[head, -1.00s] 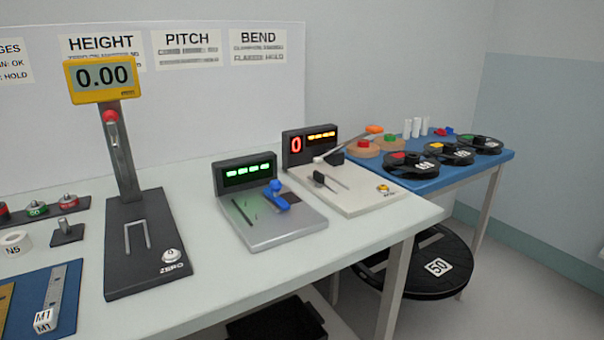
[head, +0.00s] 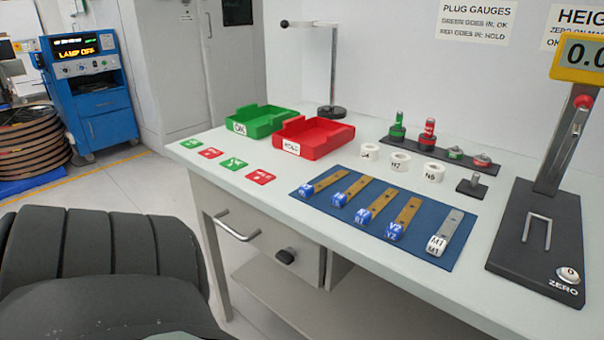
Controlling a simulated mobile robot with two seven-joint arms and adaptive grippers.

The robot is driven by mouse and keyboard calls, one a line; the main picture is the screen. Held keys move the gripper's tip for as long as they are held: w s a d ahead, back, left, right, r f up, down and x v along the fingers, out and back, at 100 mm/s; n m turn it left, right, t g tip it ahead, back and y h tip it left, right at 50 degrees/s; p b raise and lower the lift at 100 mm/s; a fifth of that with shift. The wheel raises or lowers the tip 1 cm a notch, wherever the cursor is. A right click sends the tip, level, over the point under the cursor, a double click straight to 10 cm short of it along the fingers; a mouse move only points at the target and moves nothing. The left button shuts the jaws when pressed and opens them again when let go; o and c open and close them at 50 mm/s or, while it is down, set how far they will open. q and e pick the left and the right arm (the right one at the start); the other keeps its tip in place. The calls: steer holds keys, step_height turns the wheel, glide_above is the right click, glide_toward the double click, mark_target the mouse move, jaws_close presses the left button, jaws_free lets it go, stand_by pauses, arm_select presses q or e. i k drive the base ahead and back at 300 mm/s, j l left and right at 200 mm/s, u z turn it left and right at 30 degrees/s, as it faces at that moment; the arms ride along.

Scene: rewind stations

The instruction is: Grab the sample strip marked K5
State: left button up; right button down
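Four tan sample strips with blue label ends lie side by side on a blue mat (head: 306,194) on the bench. The strips are the leftmost (head: 327,181), the second (head: 355,187), the third (head: 379,201) and the fourth (head: 407,212), whose label reads Y2. The other blue labels are too small to read surely, so I cannot tell which is K5. A grey strip with a white label M1 (head: 451,231) lies at the mat's right. Neither of my grippers is in view.
Behind the mat are white rings (head: 400,161) and a plug gauge rack (head: 455,160). A green tray (head: 262,121) and a red tray (head: 313,134) stand at the back left. The height gauge (head: 530,235) stands right. Bare bench lies along the front edge.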

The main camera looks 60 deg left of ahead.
mark_target(306, 191)
steer(key=u, duration=1.6)
